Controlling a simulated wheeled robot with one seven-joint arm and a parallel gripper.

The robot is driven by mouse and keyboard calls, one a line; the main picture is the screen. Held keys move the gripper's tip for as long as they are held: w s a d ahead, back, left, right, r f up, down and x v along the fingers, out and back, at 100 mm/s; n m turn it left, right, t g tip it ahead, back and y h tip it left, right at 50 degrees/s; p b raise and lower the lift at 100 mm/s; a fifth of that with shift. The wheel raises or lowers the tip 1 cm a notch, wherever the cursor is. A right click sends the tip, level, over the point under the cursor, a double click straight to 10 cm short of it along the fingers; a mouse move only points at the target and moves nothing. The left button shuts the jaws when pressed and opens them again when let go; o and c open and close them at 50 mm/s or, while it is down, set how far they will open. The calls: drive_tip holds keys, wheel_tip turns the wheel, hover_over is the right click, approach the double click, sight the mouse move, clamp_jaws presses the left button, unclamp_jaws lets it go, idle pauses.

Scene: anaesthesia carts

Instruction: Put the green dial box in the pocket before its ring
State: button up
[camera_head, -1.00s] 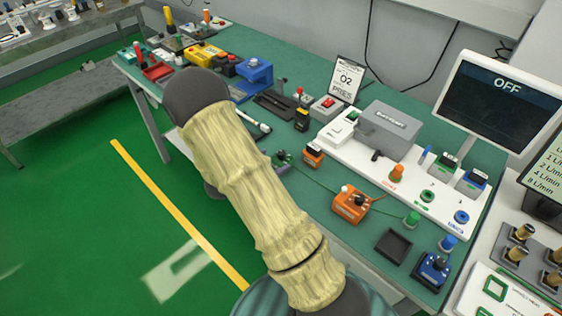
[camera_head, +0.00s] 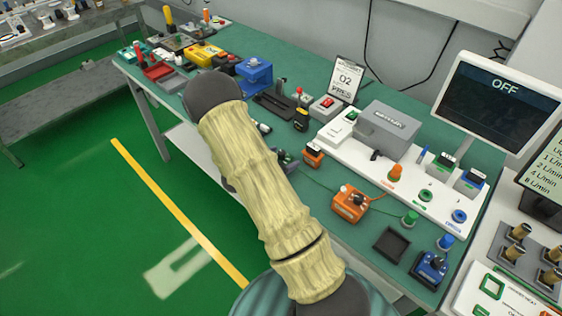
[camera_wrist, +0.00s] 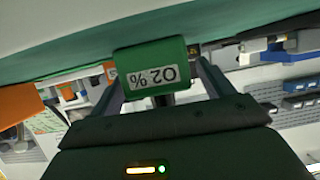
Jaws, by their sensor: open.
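The green dial box (camera_wrist: 150,62), labelled "O2 %", sits between the spread fingers of my gripper (camera_wrist: 158,82) in the wrist view. The jaws are open and I cannot tell whether they touch it. In the head view the box (camera_head: 284,156) is small and mostly hidden by my arm. A green cable runs from it to a green plug (camera_head: 410,217). The green ring (camera_head: 426,195) is on the white panel (camera_head: 345,152). Before it on the table is an empty black square pocket (camera_head: 391,245).
An orange box (camera_head: 349,203) stands left of the pocket and a blue box (camera_head: 430,267) right of it. An orange plug (camera_head: 396,173) and a blue ring (camera_head: 459,216) flank the green ring. A small orange block (camera_head: 313,155) stands near the green box.

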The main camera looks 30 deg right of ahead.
drive_tip(key=shift+c, duration=0.4)
drive_tip(key=c, duration=1.5)
drive_tip(key=shift+r, duration=5.05)
